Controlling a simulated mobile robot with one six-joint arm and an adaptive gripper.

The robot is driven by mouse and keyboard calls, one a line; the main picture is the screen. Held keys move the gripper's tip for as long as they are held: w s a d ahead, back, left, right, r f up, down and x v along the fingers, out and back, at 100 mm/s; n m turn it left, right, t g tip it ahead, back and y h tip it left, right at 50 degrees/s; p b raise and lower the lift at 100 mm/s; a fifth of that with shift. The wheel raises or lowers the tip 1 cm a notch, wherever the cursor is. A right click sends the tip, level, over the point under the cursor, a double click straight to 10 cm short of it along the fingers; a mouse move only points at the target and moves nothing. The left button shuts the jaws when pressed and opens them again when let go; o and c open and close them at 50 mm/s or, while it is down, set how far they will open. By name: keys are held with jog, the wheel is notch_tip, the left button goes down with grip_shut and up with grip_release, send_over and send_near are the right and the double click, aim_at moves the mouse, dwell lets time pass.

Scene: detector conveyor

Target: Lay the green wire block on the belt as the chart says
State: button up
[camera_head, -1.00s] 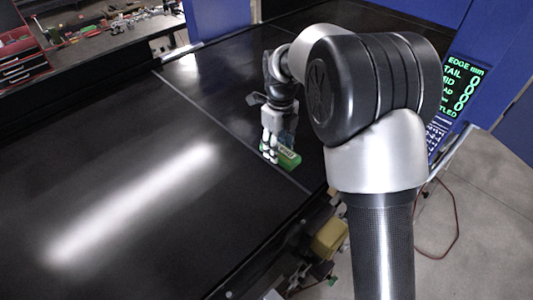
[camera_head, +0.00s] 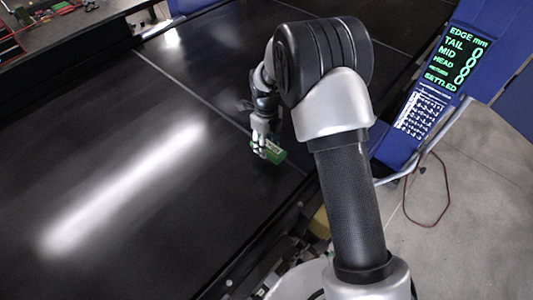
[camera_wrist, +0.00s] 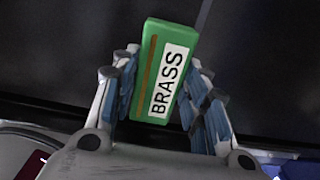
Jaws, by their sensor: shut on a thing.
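My gripper (camera_head: 261,143) is shut on the green block (camera_head: 272,152), out over the black belt (camera_head: 90,110). In the wrist view my gripper (camera_wrist: 164,66) has blue-padded fingers on both sides of the green block (camera_wrist: 148,62). The block's visible face has a brown stripe and a white label reading BRASS, and the block leans a little to the right. I cannot tell whether it touches the belt. The chart (camera_head: 418,114) is on the blue panel at right, its print too small to read.
Above the chart, a display (camera_head: 459,58) reads EDGE mm, TAIL, MID, HEAD with zeros, and SETTLED. A thin pale line (camera_head: 190,86) crosses the belt near the block. The belt to the left is clear. A red cable (camera_head: 447,195) lies on the floor at right.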

aim_at(267, 160)
jog(key=shift+f+b, duration=1.35)
jog(key=shift+f, duration=1.55)
jog(key=shift+f, duration=0.1)
jog(key=shift+f, duration=0.15)
jog(key=o, duration=1.1)
notch_tip(267, 160, up, 12)
jog(key=p, duration=0.2)
jog(key=shift+r+p, duration=0.25)
jog(key=shift+p, duration=0.15)
